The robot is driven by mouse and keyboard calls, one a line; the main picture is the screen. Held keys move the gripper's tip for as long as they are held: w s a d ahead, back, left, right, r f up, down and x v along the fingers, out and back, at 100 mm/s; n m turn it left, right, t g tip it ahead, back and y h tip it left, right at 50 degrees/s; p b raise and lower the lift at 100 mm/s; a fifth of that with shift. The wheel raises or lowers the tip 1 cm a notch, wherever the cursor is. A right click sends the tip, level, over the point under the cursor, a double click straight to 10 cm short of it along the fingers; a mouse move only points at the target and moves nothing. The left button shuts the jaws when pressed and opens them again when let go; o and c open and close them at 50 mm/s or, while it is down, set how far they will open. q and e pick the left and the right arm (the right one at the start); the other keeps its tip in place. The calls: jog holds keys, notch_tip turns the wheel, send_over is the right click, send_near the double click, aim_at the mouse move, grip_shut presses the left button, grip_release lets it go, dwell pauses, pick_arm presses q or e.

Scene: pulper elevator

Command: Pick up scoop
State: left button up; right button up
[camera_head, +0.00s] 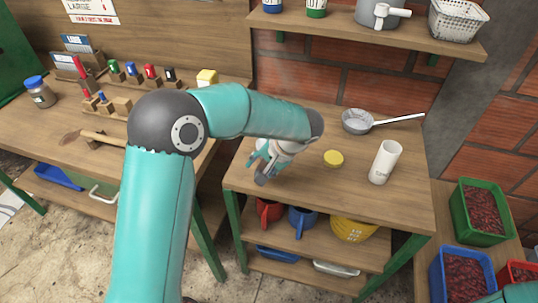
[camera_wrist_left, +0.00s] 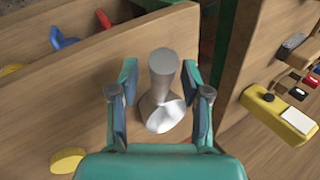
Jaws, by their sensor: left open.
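The scoop (camera_wrist_left: 162,100), a smooth silver piece with a rounded grip and a wider flared part, lies on the wooden table in the left wrist view. My left gripper (camera_wrist_left: 160,95) is open, with one finger on each side of the scoop and gaps visible between them. I cannot tell how far above the tabletop the fingertips are. In the head view, my left gripper (camera_head: 262,168) is over the left front part of the right-hand table (camera_head: 300,190), and the scoop is not clearly visible there, likely hidden by the gripper. Only part of my right arm shows at the lower right corner.
A yellow lid (camera_head: 333,159), a white cup (camera_head: 385,162) and a long-handled pan (camera_head: 358,121) stand right of the gripper. A yellow device (camera_wrist_left: 280,110) sits on the neighbouring bench. A shelf (camera_head: 370,35) hangs above. Crates of red cherries (camera_head: 480,210) are at right.

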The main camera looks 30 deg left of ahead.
pick_arm(q)
grip_shut()
jog(key=shift+r, duration=0.1)
dwell(0.4)
